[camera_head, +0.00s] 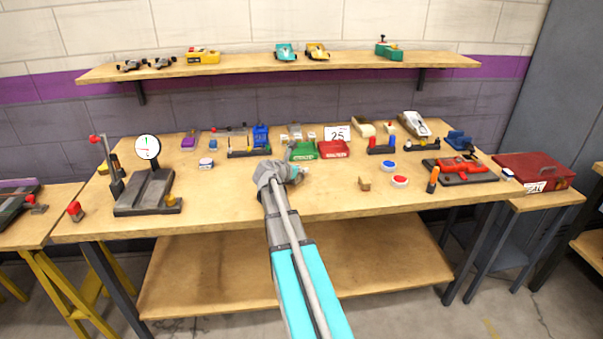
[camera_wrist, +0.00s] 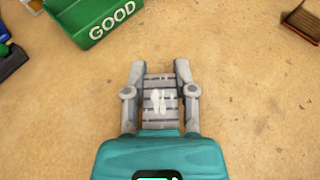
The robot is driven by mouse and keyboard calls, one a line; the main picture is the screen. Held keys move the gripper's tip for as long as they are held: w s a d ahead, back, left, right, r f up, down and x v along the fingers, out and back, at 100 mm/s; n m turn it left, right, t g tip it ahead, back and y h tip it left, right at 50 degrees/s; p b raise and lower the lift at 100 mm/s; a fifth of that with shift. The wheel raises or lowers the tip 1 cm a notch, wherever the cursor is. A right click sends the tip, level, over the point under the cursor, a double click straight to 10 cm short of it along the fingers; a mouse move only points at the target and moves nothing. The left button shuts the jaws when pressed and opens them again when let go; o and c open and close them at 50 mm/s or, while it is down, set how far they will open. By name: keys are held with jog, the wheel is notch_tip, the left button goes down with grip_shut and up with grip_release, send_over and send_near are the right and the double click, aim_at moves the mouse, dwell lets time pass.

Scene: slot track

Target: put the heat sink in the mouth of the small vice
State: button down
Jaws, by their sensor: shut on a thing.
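My gripper (camera_head: 293,168) is over the middle of the bench, in front of the green tray. In the wrist view its two fingers (camera_wrist: 159,66) are closed on the sides of a grey, ribbed block, the heat sink (camera_wrist: 159,92). The ribs run across between the fingers, with pale glints in the middle. In the head view the heat sink is mostly hidden by my gripper. A small blue device (camera_head: 458,140) at the back right of the bench looks like the small vice, well to the right of my gripper. Its mouth is too small to make out.
The green GOOD tray (camera_wrist: 98,24) and a red tray (camera_head: 333,150) stand behind my gripper. The front middle is clear.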

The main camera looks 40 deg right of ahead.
jog(key=shift+f, duration=0.15)
jog(key=shift+c, duration=2.2)
grip_release()
jog(key=shift+a+r, duration=0.1)
jog(key=shift+r, duration=0.15)
jog(key=p+v, duration=0.4)
jog(key=v, duration=0.6)
jog(key=shift+s+a+r, duration=0.1)
jog(key=shift+a+r, duration=0.05)
jog(key=shift+a, duration=0.1)
jog(key=shift+s+a+r+p, duration=0.15)
jog(key=shift+a+p, duration=0.2)
jog(key=shift+a, duration=0.2)
